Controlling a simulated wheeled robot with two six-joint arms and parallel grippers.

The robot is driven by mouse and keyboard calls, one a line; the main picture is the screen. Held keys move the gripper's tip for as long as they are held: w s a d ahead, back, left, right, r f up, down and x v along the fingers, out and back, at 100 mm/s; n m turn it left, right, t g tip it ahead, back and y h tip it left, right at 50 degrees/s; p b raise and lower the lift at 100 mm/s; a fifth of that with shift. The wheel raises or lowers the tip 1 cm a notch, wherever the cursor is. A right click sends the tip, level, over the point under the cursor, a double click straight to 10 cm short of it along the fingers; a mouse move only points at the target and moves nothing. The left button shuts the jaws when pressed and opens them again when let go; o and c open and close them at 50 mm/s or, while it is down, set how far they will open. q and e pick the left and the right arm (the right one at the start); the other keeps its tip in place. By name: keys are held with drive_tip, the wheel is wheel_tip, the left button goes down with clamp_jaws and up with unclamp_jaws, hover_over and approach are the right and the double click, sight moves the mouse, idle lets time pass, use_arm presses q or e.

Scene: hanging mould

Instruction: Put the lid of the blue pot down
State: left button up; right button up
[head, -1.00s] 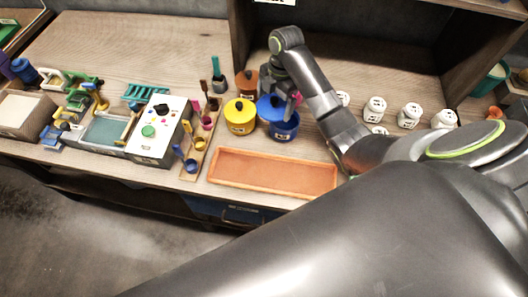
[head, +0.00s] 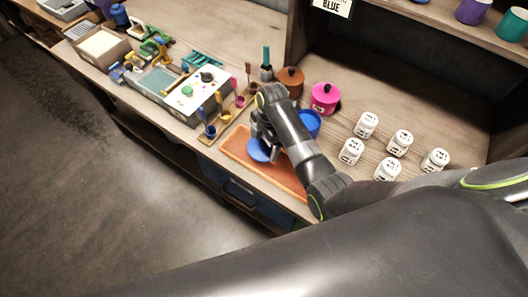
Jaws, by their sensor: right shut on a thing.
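The blue lid (head: 257,152) is a round disc over the orange tray (head: 235,142), partly hidden by my right gripper (head: 263,140). My right gripper is shut on the lid. I cannot tell whether the lid touches the tray. The blue pot (head: 311,121) stands just behind and to the right of my right arm, which hides part of it. My left gripper is out of view.
A pink pot (head: 325,98) and a brown pot (head: 290,81) stand behind the blue pot. Several white jars (head: 399,142) stand to the right. A stand with small coloured cups (head: 225,116) and a grey box with buttons (head: 208,90) lie left of the tray.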

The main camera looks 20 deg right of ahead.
sight(265, 147)
drive_tip(key=shift+f, duration=2.65)
drive_tip(key=shift+s+f, duration=0.1)
drive_tip(key=o, duration=0.6)
drive_tip(key=r, duration=0.4)
drive_tip(key=d+r, duration=0.1)
drive_tip(key=r, duration=0.7)
drive_tip(key=shift+w+d, duration=0.25)
drive_tip(key=shift+d, duration=0.15)
